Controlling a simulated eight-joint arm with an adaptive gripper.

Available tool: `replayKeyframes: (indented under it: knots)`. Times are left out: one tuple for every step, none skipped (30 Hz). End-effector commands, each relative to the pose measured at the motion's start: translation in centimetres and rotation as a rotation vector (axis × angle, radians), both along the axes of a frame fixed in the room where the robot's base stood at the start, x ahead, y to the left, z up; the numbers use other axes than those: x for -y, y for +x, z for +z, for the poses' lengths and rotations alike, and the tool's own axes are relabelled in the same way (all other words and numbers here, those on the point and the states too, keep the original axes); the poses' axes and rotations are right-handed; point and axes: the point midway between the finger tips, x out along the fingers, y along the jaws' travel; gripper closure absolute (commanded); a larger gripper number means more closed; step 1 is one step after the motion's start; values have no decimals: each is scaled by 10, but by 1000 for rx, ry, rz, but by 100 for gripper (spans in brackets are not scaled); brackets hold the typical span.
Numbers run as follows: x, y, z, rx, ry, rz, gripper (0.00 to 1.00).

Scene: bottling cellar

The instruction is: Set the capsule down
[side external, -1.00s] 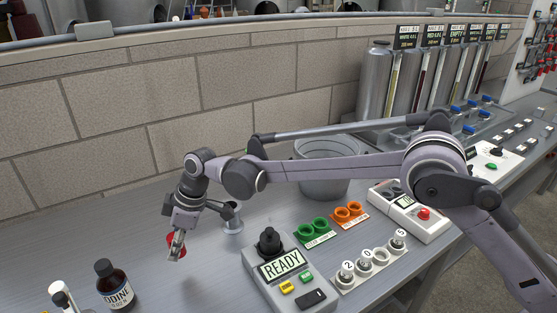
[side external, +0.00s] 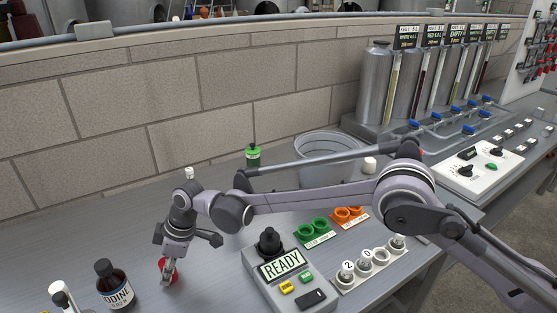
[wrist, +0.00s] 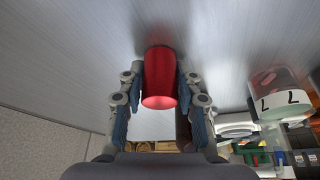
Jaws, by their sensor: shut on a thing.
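The red capsule (side external: 162,266) is between the fingers of my gripper (side external: 169,279), low over the grey bench at the left in the side external view. In the wrist view the red capsule (wrist: 160,75) sits between both fingers of my gripper (wrist: 158,92), which is shut on it. Whether the capsule touches the bench cannot be told.
A brown iodine bottle (side external: 115,286) stands left of my gripper. To the right are a device reading READY (side external: 283,268), green cups (side external: 313,230), orange cups (side external: 348,215) and a white rack with numbered pieces (side external: 368,265). A bucket (side external: 325,150) stands behind.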

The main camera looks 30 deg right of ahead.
Motion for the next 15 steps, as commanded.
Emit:
replayKeyframes:
  knots:
    - [0, 0, -2, 0, 0, 0, 74]
    - [0, 0, -2, 0, 0, 0, 74]
    - [0, 0, -2, 0, 0, 0, 57]
    - [0, 0, -2, 0, 0, 0, 49]
    - [0, 0, -2, 0, 0, 0, 43]
    - [0, 0, -2, 0, 0, 0, 43]
    - [0, 0, -2, 0, 0, 0, 43]
    - [0, 0, -2, 0, 0, 0, 43]
    - [0, 0, -2, 0, 0, 0, 43]
    - [0, 0, -2, 0, 0, 0, 43]
    - [0, 0, -2, 0, 0, 0, 43]
    - [0, 0, -2, 0, 0, 0, 43]
    - [0, 0, -2, 0, 0, 0, 43]
    - [0, 0, -1, 0, 0, 0, 43]
    - [0, 0, 0, 0, 0, 0, 43]
